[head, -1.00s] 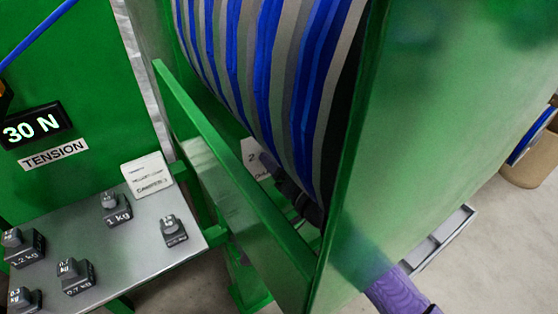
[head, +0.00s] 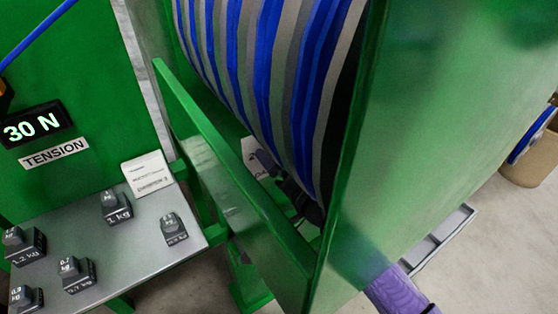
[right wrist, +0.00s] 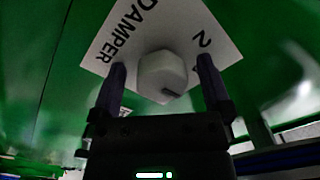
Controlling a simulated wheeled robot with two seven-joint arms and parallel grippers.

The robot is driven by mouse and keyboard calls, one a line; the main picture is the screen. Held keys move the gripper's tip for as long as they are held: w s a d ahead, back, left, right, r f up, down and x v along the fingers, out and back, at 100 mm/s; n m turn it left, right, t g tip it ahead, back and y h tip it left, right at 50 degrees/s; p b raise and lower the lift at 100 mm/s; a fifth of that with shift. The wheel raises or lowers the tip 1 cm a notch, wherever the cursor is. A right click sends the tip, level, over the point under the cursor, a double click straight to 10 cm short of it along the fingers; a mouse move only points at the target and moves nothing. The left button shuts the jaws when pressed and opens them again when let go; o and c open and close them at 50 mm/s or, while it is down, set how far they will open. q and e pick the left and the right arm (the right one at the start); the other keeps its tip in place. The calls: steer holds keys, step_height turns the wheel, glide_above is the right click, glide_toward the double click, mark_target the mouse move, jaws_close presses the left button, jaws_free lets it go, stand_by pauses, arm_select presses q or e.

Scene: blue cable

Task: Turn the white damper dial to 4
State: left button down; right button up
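The white damper dial (right wrist: 162,76) is a faceted knob on a white plate (right wrist: 222,52) marked "DAMPER" and "2" in the right wrist view. A short dark mark shows on the dial's lower edge. My right gripper (right wrist: 161,66) is open, with one finger on each side of the dial and small gaps visible. In the head view, the right gripper (head: 266,162) reaches under the striped drum, in front of the partly hidden white plate (head: 250,152). The dial cannot be made out there. The figure 4 is not visible. My left gripper is not in view.
A green side panel (head: 430,140) and a green rail (head: 215,150) enclose the drum (head: 260,70) of blue cable. A metal shelf (head: 120,258) at left holds several labelled weights. A display (head: 32,127) reads 30 N. A grey tray (head: 440,238) lies behind my right arm.

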steer(key=shift+s, duration=0.1)
steer(key=p+v, duration=0.3)
steer(key=v, duration=0.6)
steer(key=shift+s+d+p, duration=0.25)
steer(key=shift+s+p, duration=0.05)
steer(key=shift+p, duration=0.1)
